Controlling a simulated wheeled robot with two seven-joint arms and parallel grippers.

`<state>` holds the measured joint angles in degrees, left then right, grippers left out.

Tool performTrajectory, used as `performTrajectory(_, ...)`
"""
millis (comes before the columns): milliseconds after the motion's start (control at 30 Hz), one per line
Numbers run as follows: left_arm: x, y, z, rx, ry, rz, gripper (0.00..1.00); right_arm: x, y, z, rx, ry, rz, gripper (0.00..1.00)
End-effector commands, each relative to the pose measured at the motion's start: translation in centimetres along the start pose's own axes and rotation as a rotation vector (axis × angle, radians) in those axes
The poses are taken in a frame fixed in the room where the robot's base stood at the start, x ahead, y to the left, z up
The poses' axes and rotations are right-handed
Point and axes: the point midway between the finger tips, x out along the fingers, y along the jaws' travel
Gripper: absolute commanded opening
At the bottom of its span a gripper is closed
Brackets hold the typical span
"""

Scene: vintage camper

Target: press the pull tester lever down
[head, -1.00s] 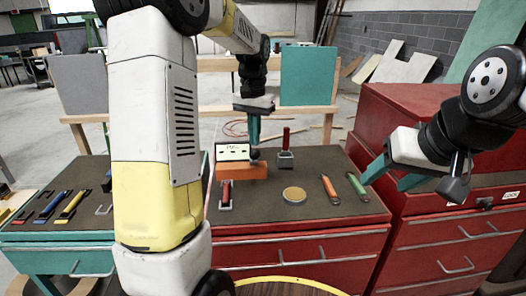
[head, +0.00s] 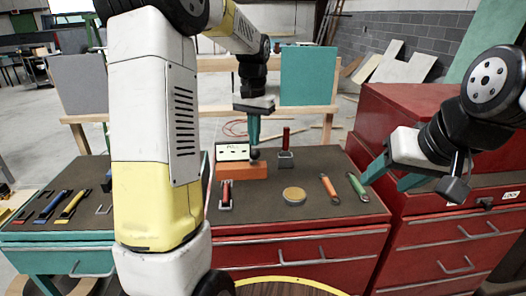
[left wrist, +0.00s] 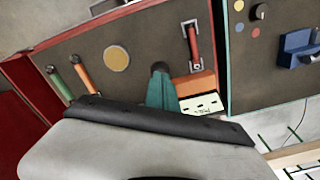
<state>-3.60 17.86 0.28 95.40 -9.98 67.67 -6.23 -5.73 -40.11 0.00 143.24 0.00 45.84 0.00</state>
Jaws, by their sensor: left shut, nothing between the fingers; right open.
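The pull tester is an orange block (head: 242,172) with a white display panel behind it, on the dark bench top. Its lever ends in a black knob (head: 254,153), which shows in the left wrist view (left wrist: 160,68) at the fingertips. My left gripper (head: 254,142) is shut and empty, pointing down right above the knob. Its teal fingers (left wrist: 160,92) overlap the knob in the picture, so I cannot tell whether they touch it. The rest of the lever is mostly hidden. My right gripper (head: 392,176) is open and empty, over the bench's right side.
Red-handled clamps (head: 226,194) stand in front of and behind the tester. A round tan disc (head: 294,195), an orange-handled tool (head: 329,188) and a green-handled tool (head: 357,186) lie to the right. A red cabinet (head: 420,240) borders the bench.

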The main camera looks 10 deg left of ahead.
Motion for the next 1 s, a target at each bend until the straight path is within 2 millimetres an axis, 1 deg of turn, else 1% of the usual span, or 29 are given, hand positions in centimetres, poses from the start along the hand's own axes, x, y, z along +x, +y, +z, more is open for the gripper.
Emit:
performTrajectory(300, 0.1, 0.0, 0.0, 0.000, 0.000, 0.000, 0.00, 0.0, 0.0, 0.0, 0.000, 0.000, 0.000, 0.57)
performTrajectory(700, 1.7, 0.0, 0.0, 0.000, -0.001, 0.000, 0.00, 0.0, 0.0, 0.0, 0.000, 0.000, 0.000, 0.57)
performTrajectory(867, 1.7, 0.0, 0.1, 0.000, 0.000, 0.000, 0.00, 0.0, 0.0, 0.0, 0.000, 0.000, 0.000, 0.57)
performTrajectory(1000, 2.1, 0.2, 0.3, 0.000, -0.001, 0.000, 0.00, 0.0, 0.0, 0.0, 0.000, 0.000, 0.000, 0.57)
